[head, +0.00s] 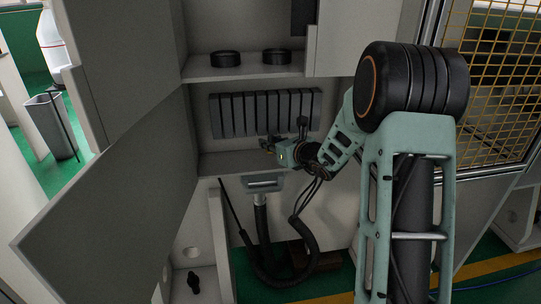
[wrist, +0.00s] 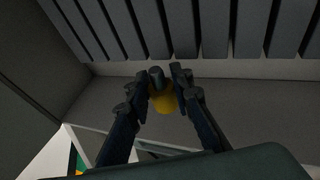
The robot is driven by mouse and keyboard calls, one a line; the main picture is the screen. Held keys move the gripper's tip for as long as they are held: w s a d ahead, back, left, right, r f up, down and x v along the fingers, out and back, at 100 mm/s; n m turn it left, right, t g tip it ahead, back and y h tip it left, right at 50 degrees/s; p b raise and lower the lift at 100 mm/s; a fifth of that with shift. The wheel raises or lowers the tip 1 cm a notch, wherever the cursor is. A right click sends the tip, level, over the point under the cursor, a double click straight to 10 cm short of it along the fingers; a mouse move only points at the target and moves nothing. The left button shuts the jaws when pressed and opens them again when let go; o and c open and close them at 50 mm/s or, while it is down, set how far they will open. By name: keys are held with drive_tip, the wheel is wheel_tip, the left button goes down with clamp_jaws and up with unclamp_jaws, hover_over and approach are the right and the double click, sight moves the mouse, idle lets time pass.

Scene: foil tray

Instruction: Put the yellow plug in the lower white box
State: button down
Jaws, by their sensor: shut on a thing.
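The yellow plug (wrist: 164,101), with a dark grey top, is between the two dark fingers of my gripper (wrist: 166,88) in the wrist view. The fingers are shut on it from both sides. In the head view my gripper (head: 268,146) is inside the middle compartment of the white cabinet, just above its shelf (head: 215,163); the plug is too small there to make out clearly. A lower white box-like compartment (head: 186,252) is at the bottom left of the cabinet, with a small black object (head: 193,281) in it.
A row of dark grey slats (head: 265,112) lines the back of the middle compartment. Two black rings (head: 225,58) (head: 276,56) sit on the shelf above. An open cabinet door (head: 115,205) stands to the left. A grey nozzle with a black hose (head: 262,210) hangs below the shelf.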

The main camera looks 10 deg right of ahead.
sight(270, 152)
drive_tip(key=shift+w+d+f, duration=0.15)
drive_tip(key=shift+w+f, duration=0.45)
drive_tip(key=shift+f, duration=0.2)
drive_tip(key=shift+w+f+b, duration=0.15)
drive_tip(key=shift+f+b, duration=0.3)
drive_tip(key=shift+f, duration=1.15)
drive_tip(key=shift+f, duration=0.15)
drive_tip(key=c, duration=1.7)
unclamp_jaws()
drive_tip(key=shift+r, duration=0.25)
drive_tip(key=p+v, duration=0.1)
drive_tip(key=v, duration=1.1)
drive_tip(key=shift+f, duration=0.1)
